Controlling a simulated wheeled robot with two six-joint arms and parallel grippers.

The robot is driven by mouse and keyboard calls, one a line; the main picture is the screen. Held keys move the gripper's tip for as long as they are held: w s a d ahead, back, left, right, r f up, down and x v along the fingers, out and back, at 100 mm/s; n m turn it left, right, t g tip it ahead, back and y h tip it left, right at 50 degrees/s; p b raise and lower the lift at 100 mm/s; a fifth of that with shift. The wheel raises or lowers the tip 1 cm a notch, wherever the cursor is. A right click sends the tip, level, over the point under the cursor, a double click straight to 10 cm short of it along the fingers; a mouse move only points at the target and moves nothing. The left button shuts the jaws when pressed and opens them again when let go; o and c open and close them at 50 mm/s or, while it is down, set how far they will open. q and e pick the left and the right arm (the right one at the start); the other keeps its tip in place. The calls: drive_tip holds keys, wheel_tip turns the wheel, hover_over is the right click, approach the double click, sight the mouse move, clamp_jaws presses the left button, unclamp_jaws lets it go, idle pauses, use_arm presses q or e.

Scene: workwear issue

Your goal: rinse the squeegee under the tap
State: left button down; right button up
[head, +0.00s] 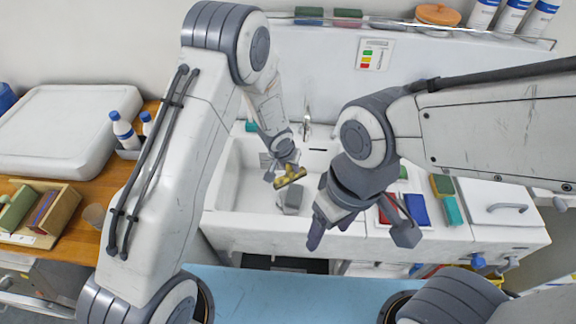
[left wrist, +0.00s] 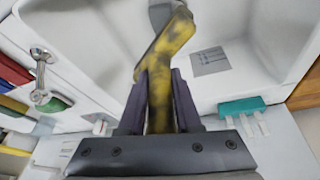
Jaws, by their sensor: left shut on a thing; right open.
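In the head view my left gripper (head: 277,174) is over the white sink basin (head: 240,190), shut on the yellow, dark-smudged squeegee (head: 291,177). In the left wrist view the squeegee (left wrist: 172,45) is held between the two fingers (left wrist: 158,100), slanting away from them, with a grey part at its far end cut off by the picture edge. No water stream is visible. My right gripper (head: 360,232) is open and empty in front of the sink's right part.
Coloured cloths or pads (head: 416,209) lie on the ledge right of the basin. A wooden counter (head: 90,228) at left holds bottles (head: 124,131) and a large white case (head: 65,130). A shelf with bottles and sponges runs along the back wall. A blue surface (head: 285,296) lies in front.

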use_arm(q)
drive_tip(key=shift+w+d+f+p, duration=0.2)
drive_tip(key=shift+w+p, duration=0.75)
drive_tip(key=shift+p, duration=0.65)
drive_tip(key=shift+w+d+f+p, duration=0.15)
drive_tip(key=shift+w+p, duration=0.75)
drive_tip(key=shift+p, duration=0.7)
